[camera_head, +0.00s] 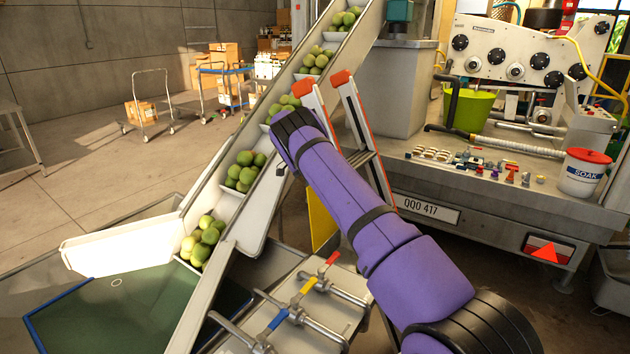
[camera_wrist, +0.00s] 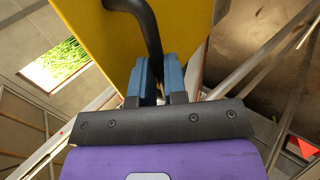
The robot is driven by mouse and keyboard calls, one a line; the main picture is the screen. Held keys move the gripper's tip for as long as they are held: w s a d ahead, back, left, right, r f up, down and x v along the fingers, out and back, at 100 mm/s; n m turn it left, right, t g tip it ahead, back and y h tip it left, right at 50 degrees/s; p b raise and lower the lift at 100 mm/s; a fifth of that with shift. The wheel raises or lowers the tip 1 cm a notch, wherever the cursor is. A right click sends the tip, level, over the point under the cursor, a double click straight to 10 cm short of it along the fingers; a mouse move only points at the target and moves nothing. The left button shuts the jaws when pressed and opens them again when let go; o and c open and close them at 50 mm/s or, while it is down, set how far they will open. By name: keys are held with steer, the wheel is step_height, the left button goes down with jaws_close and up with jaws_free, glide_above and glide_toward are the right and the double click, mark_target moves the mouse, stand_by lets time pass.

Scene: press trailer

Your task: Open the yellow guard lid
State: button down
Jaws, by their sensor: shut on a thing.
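In the wrist view the yellow guard lid (camera_wrist: 195,35) fills the top middle, tilted in the picture. A black curved handle (camera_wrist: 146,28) runs down from it between the blue fingers of my gripper (camera_wrist: 160,82). The fingers are shut on this handle. In the head view a yellow panel (camera_head: 321,217) shows behind my purple arm, below the conveyor; I cannot tell whether it is the same lid. My gripper is hidden behind my arm in the head view.
A sloping conveyor (camera_head: 232,213) carries green fruit on the left. An orange-topped ladder (camera_head: 362,130) stands behind my arm. A metal bench with valves (camera_head: 305,290) is in front. A trailer deck (camera_head: 520,185) with small parts and a SOAK bucket (camera_head: 583,176) is at right.

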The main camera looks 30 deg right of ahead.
steer(key=shift+s+f, duration=0.15)
steer(key=shift+f, duration=0.3)
steer(key=c, duration=1.2)
jaws_free()
steer(key=shift+o, duration=0.2)
steer(key=shift+r, duration=0.2)
steer(key=shift+r, duration=0.1)
steer(key=v, duration=0.7)
steer(key=shift+w, duration=0.25)
